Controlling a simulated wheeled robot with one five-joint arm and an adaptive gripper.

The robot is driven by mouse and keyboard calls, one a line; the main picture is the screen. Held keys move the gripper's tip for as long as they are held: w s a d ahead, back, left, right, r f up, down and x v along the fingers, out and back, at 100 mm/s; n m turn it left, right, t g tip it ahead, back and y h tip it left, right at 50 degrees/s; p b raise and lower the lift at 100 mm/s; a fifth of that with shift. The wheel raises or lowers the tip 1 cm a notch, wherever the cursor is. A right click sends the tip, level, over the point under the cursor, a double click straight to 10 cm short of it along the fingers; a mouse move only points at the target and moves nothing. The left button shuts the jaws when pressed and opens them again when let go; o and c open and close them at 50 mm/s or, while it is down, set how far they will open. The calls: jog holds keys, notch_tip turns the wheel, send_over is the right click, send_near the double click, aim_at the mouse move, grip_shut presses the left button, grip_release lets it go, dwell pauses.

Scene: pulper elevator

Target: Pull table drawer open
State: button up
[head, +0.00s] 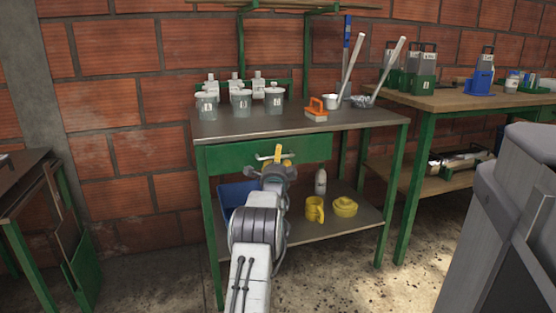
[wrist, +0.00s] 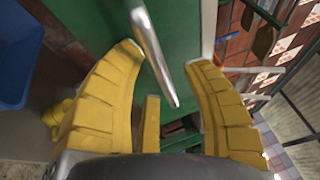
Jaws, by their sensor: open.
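The green table drawer (head: 230,153) is under the grey top of the middle table and looks closed. Its metal bar handle (head: 262,157) is partly hidden behind my gripper (head: 282,160). The fingers are spread apart, with visible gaps on both sides of the bar. I cannot tell how deep the handle sits between them.
The table top (head: 340,119) holds jars, an orange-handled brush (head: 316,107) and ladles. A wooden-topped table (head: 450,98) stands at right.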

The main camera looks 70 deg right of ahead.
grip_shut()
dwell(0.4)
